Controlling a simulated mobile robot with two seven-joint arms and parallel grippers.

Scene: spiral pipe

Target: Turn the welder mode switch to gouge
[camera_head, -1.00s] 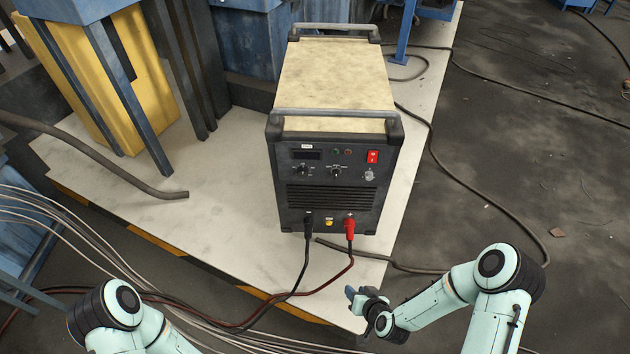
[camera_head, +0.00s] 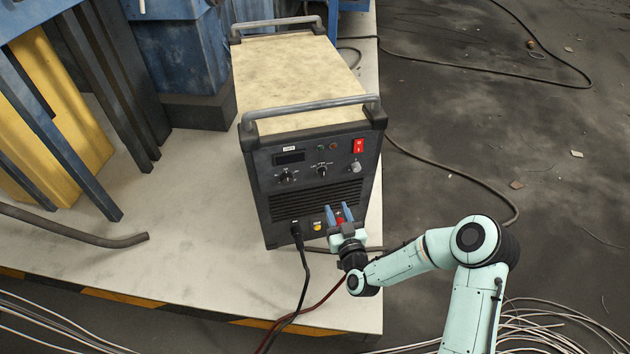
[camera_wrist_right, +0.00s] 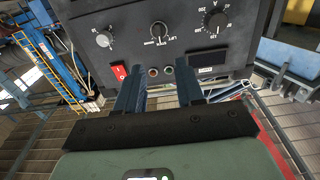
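The welder (camera_head: 315,195) stands on a pale platform with its dark front panel facing me. A small black knob with a white pointer, apparently the mode switch (camera_head: 322,171), sits mid-panel; it also shows in the right wrist view (camera_wrist_right: 159,29), upside down, with small lettering around it. My right gripper (camera_head: 339,210) is in front of the lower panel, below the knob, with its two blue fingers apart and nothing seen between them. The fingers (camera_wrist_right: 159,80) point toward the panel in the wrist view. I cannot tell whether they touch it. My left gripper is out of view.
A second knob (camera_head: 285,176) and a red rocker switch (camera_head: 358,146) flank the mode switch. A black cable plug (camera_head: 296,228) is left of my gripper; the red plug is largely hidden behind it.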

